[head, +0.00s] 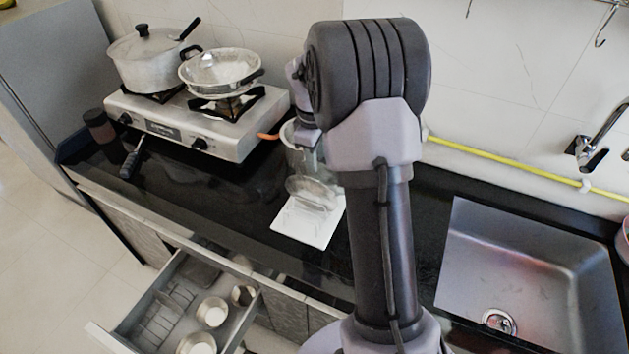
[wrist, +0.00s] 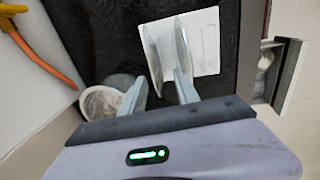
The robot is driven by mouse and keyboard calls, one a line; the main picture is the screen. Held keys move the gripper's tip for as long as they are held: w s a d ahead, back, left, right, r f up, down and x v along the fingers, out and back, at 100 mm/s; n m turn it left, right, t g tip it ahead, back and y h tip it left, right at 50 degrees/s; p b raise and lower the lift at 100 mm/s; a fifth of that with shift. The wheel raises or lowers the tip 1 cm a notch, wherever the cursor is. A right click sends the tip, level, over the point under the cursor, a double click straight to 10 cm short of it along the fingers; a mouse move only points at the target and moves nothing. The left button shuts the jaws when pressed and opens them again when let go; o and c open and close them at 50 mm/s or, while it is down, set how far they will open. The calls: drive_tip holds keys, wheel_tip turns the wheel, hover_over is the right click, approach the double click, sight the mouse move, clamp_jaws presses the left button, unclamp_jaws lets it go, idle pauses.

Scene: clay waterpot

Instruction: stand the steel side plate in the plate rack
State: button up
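A white square plate rack (head: 305,228) lies on the dark counter, with shiny round plates (head: 312,190) standing on edge in it. I cannot tell which one is the steel side plate. In the wrist view the white rack (wrist: 205,52) is beyond the fingertips, and two upright plates (wrist: 153,58) show on its near side. My gripper (wrist: 160,75) is open, its two fingers apart with no plate clasped between them. One finger overlaps the right upright plate in the picture; contact cannot be told.
A steel pot (head: 302,150) stands behind the rack and shows beside the left finger (wrist: 100,103). A stove (head: 185,130) with pots is at left, a sink (head: 520,270) at right. An open drawer (head: 190,300) with a wire holder and cups juts out in front.

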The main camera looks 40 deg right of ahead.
sight(320, 176)
drive_tip(key=f+b, duration=0.1)
drive_tip(key=f, duration=0.2)
drive_tip(key=d+f+b, duration=0.1)
drive_tip(key=f+b, duration=0.1)
drive_tip(key=f, duration=0.1)
drive_tip(key=w+d+f+b, duration=0.1)
drive_tip(key=f, duration=0.3)
drive_tip(key=shift+f, duration=0.1)
drive_tip(key=shift+c, duration=1.1)
clamp_jaws()
